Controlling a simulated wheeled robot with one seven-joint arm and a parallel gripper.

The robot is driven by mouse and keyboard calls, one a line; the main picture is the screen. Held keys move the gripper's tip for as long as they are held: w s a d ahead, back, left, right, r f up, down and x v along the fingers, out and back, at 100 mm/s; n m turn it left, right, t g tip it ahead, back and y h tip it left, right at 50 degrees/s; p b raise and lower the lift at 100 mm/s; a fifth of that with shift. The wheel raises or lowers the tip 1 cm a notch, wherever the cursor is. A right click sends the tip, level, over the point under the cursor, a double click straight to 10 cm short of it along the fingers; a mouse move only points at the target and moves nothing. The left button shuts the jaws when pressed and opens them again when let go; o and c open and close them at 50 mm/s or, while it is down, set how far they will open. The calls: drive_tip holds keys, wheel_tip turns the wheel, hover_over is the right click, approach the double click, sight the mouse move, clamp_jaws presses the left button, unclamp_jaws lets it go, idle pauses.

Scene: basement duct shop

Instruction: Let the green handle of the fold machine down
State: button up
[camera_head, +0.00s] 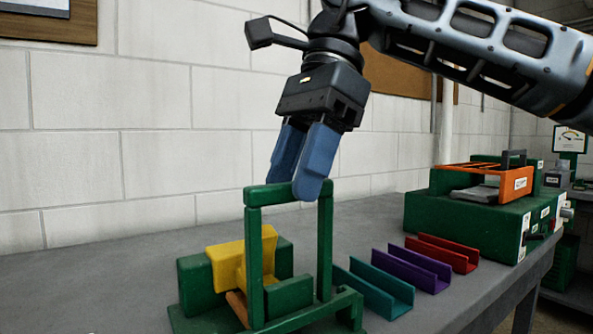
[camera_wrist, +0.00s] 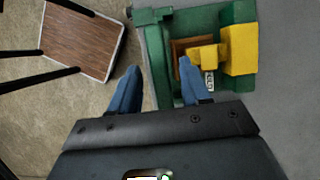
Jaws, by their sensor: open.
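The fold machine (camera_head: 200,290) stands on the bench with a green base and a yellow block (camera_head: 226,262). Its green handle (camera_head: 254,262) is a frame standing upright, with two posts and a crossbar on top. My gripper (camera_head: 293,187) points down at the crossbar, with its blue fingers open. The near finger covers part of the bar, and the other finger shows behind it. In the wrist view the handle's bar (camera_wrist: 155,58) lies between the fingertips of my gripper (camera_wrist: 158,66). I cannot tell whether either finger touches it.
Teal (camera_head: 375,288), purple (camera_head: 411,270) and red (camera_head: 442,253) channels lie on the grey bench (camera_head: 110,285) right of the machine. A larger green machine (camera_head: 465,222) with an orange frame stands farther right. A white block wall (camera_head: 110,150) is behind. A brown-topped stool (camera_wrist: 82,40) is on the floor.

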clamp_jaws()
idle(0.4)
